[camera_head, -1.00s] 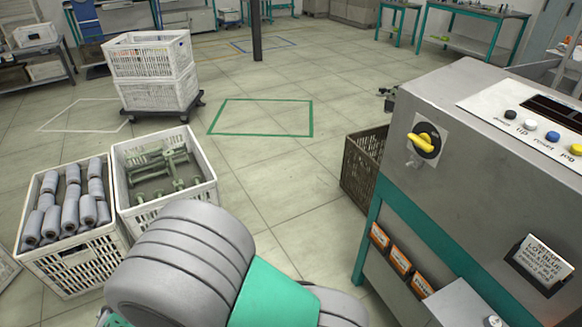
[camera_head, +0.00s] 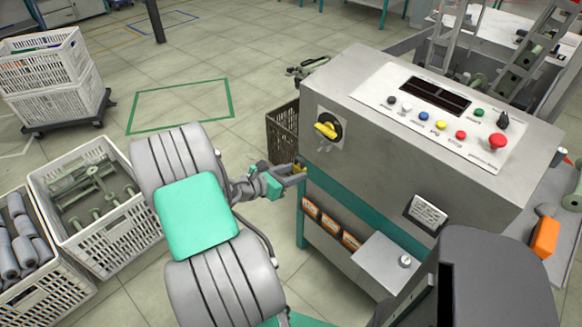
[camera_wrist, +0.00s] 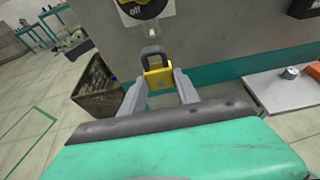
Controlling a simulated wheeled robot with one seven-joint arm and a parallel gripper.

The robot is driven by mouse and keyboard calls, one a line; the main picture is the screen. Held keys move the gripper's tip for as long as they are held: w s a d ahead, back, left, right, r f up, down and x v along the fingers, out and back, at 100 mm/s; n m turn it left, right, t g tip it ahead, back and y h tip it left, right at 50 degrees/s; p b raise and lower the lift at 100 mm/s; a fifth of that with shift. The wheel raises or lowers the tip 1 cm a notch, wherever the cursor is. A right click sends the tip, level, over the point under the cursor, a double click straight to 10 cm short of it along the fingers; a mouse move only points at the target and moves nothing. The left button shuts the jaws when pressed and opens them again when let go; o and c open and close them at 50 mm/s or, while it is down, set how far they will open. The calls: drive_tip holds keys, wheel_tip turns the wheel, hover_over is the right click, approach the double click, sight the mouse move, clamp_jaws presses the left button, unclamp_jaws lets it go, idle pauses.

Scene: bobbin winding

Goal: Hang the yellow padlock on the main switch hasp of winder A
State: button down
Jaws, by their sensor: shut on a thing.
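The yellow padlock (camera_wrist: 158,76) is between the fingertips of my gripper (camera_wrist: 168,88) in the wrist view, with its dark shackle pointing up. My gripper is shut on it. In the head view my gripper (camera_head: 290,178) is at the left end of the winder's grey cabinet (camera_head: 400,160), below the switch, and the padlock is a small yellow patch (camera_head: 298,168). The main switch (camera_head: 327,128) has a yellow handle on a black dial. The wrist view shows the dial's "off" mark (camera_wrist: 136,10) and a small pale hasp (camera_wrist: 152,33) under it, just above the shackle and apart from it.
A dark crate (camera_head: 283,135) stands on the floor behind my gripper. A metal box (camera_head: 392,262) with a knob juts out below the cabinet, beside orange-labelled bins (camera_head: 325,222). White crates (camera_head: 130,215) stand at left. The floor between is clear.

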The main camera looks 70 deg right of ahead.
drive_tip(key=shift+s+d+f+b, duration=0.15)
drive_tip(key=shift+s+d+b, duration=0.25)
drive_tip(key=shift+d, duration=0.2)
drive_tip(key=shift+w, duration=0.1)
drive_tip(key=shift+r+p, duration=0.2)
drive_tip(key=shift+p, duration=0.7)
drive_tip(key=s+d+p, duration=0.1)
drive_tip(key=s+d, duration=0.2)
drive_tip(key=d, duration=0.2)
drive_tip(key=shift+d, duration=0.15)
idle(1.4)
drive_tip(key=shift+d, duration=0.15)
idle(0.4)
drive_tip(key=shift+s+d, duration=0.4)
drive_tip(key=shift+d, duration=0.35)
drive_tip(key=shift+f, duration=0.25)
